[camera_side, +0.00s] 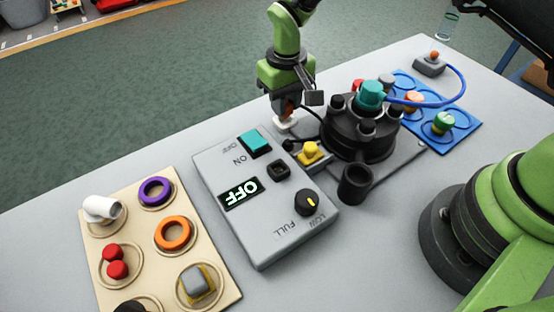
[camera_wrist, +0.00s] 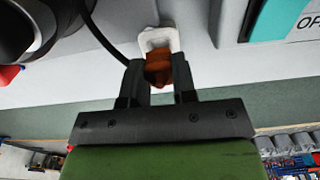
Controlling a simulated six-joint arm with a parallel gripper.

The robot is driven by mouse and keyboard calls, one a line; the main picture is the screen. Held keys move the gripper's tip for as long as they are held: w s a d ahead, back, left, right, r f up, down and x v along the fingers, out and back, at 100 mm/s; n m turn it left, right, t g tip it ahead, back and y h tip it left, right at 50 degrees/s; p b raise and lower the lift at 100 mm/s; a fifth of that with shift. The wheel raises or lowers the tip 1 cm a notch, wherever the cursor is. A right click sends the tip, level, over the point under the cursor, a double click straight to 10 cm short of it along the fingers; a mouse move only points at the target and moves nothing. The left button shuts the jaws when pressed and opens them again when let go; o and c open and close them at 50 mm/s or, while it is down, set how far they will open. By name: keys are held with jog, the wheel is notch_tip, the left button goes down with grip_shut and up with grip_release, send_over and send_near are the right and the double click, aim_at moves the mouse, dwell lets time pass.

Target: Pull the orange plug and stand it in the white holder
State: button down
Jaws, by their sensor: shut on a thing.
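The orange plug (camera_wrist: 158,66) is between the two dark fingers of my gripper (camera_wrist: 157,78), which is shut on it. In the side view, my gripper (camera_side: 285,108) points down behind the control box, with a little of the orange plug (camera_side: 287,104) showing between its fingers. The white holder (camera_side: 286,124) stands on the table right beneath it. In the wrist view, the white holder (camera_wrist: 160,36) curves around the far end of the plug. I cannot tell whether the plug rests in the holder or is just above it.
A grey control box (camera_side: 240,222) reading OFF stands in front, with a teal switch (camera_side: 255,142) near the holder. A black tank unit (camera_side: 360,138) is to the right, with a black cable near my gripper. A beige tray (camera_side: 138,228) and a blue tray (camera_side: 462,133) hold parts.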

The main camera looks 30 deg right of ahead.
jog(key=shift+f, duration=1.05)
jog(key=shift+c, duration=1.8)
grip_release()
jog(key=shift+r, duration=0.1)
jog(key=shift+r, duration=4.2)
